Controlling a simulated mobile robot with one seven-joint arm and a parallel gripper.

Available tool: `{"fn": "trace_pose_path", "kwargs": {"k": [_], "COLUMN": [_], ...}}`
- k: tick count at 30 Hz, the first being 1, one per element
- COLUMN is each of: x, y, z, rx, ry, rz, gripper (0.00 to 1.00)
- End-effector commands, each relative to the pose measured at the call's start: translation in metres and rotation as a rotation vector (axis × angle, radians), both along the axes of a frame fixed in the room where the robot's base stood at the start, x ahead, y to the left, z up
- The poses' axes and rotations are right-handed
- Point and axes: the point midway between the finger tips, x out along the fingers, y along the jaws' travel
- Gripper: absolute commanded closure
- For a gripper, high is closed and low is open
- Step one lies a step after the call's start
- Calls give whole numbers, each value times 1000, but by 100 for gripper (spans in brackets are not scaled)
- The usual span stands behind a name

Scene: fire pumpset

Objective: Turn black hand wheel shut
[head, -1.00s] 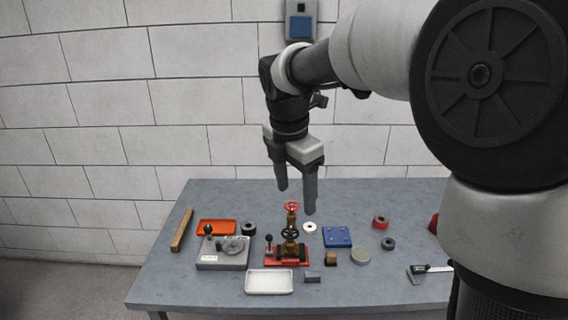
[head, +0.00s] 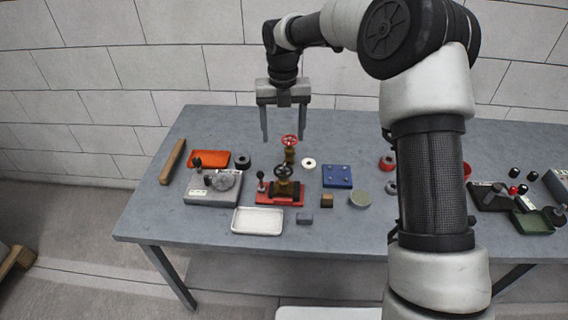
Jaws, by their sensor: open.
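The black hand wheel (head: 284,170) sits on the front brass valve of a small pumpset with a red base (head: 281,196). A red hand wheel (head: 289,140) stands just behind it on a taller brass valve (head: 289,157). My gripper (head: 285,138) is open and empty, its two fingers pointing down. In the picture its fingertips lie on either side of the red wheel, above the black one. I cannot tell its exact height or depth from this view. Whether the black wheel is open or shut does not show.
A grey device with a black knob (head: 212,187) stands left of the pumpset. A white tray (head: 257,220) and a grey block (head: 304,219) lie in front. A blue plate (head: 337,176) and a round tin (head: 360,196) lie right. The table's front left is bare.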

Motion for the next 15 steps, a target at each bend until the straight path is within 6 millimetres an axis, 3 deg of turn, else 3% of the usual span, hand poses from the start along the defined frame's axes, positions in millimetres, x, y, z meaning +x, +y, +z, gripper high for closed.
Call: {"fn": "trace_pose_path", "kwargs": {"k": [9, 15], "x": [-2, -1], "y": [0, 0], "z": [-72, -105], "rx": [-1, -1], "ry": [5, 2], "rz": [1, -1], "gripper": [35, 35]}}
